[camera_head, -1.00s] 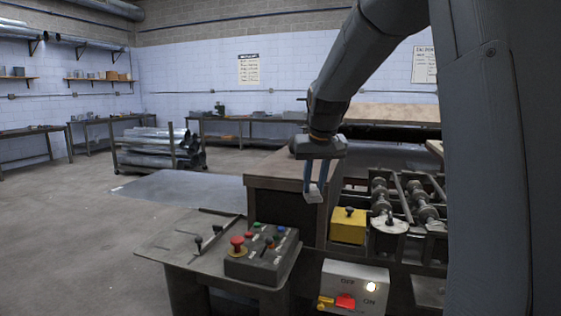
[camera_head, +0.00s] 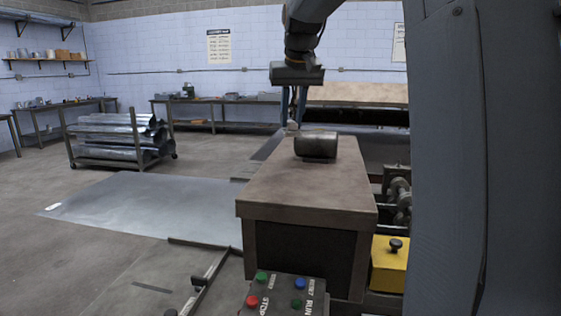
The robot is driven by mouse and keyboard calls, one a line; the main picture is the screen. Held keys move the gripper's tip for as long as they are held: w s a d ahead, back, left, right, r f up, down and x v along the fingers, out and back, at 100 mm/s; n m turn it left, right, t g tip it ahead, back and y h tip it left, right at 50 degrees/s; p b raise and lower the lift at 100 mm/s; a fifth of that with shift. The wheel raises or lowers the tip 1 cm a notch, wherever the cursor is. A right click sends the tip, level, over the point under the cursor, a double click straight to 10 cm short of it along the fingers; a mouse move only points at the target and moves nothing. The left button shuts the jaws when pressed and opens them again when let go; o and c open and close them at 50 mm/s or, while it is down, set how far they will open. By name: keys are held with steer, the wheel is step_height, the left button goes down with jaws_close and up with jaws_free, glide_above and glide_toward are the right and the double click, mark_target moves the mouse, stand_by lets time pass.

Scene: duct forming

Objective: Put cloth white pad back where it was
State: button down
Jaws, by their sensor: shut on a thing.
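My gripper (camera_head: 293,122) points down beyond the brown-topped cabinet (camera_head: 300,190). Its blue-grey fingers are shut on a small whitish thing, which looks like the cloth white pad (camera_head: 293,127). The pad shows just above and behind a dark metal cylinder (camera_head: 315,146) that lies on the cabinet top. I cannot tell the pad's exact height or whether it touches anything. A small white patch (camera_head: 53,206) lies at the left end of the grey metal sheet (camera_head: 140,205).
A control box (camera_head: 280,295) with coloured buttons stands at the front. A yellow box (camera_head: 390,264) with a black knob and machine rollers (camera_head: 398,195) are at right. A rack of metal ducts (camera_head: 120,140) stands back left. Open floor lies at left.

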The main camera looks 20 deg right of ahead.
steer(key=shift+w+f, duration=0.25)
step_height(320, 180, down, 9)
steer(key=shift+f+p, duration=0.15)
steer(key=shift+p, duration=1)
steer(key=shift+f, duration=0.1)
steer(key=c, duration=1.5)
jaws_free()
steer(key=b+v, duration=0.2)
steer(key=v, duration=1)
steer(key=shift+a, duration=0.1)
